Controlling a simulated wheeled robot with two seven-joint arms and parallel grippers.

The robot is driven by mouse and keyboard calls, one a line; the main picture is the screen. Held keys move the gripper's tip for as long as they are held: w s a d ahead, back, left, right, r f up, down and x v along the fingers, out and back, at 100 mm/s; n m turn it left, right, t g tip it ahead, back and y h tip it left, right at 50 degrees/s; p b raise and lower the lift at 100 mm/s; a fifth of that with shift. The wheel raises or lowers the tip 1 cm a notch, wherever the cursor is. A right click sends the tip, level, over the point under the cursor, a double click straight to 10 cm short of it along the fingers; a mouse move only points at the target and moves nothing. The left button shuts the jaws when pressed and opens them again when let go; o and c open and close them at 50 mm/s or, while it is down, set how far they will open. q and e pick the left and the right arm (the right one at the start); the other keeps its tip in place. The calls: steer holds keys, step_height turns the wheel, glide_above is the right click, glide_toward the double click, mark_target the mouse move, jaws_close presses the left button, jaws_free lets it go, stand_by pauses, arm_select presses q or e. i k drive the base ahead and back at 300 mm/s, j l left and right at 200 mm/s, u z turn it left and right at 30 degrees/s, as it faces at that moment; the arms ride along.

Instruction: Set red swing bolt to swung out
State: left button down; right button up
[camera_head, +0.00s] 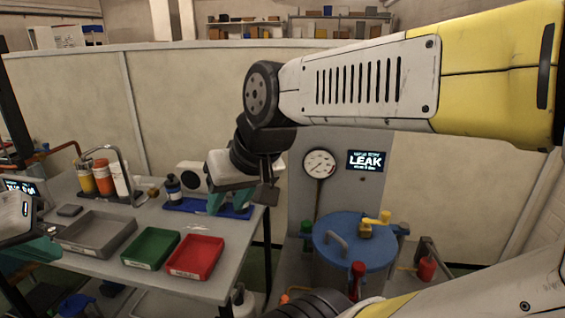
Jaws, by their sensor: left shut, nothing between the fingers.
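The sealed cylinder has a round blue lid (342,248) with a grey handle and a brass fitting with a yellow lever on top. The red swing bolt (357,276) stands roughly upright at the lid's front rim; its lower end is hidden by my arm. A green bolt (306,230) stands at the lid's left rim. My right gripper (222,199) hangs over the table's right part, left of the cylinder and apart from it; its finger gap is unclear. My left gripper (30,250) is shut and empty at the left edge, partly cut off, far from the cylinder.
The table holds a grey tray (70,240), a green tray (150,263), a red tray (193,277) and bottles in a rack. A gauge (319,163) and a screen reading LEAK (367,161) are behind the cylinder. A red object (427,268) stands to its right.

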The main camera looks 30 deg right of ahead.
mark_target(358, 268)
steer(key=z, duration=0.45)
steer(key=l+z, duration=0.15)
steer(key=z, duration=0.75)
steer(key=l+z, duration=0.15)
steer(key=z, duration=0.3)
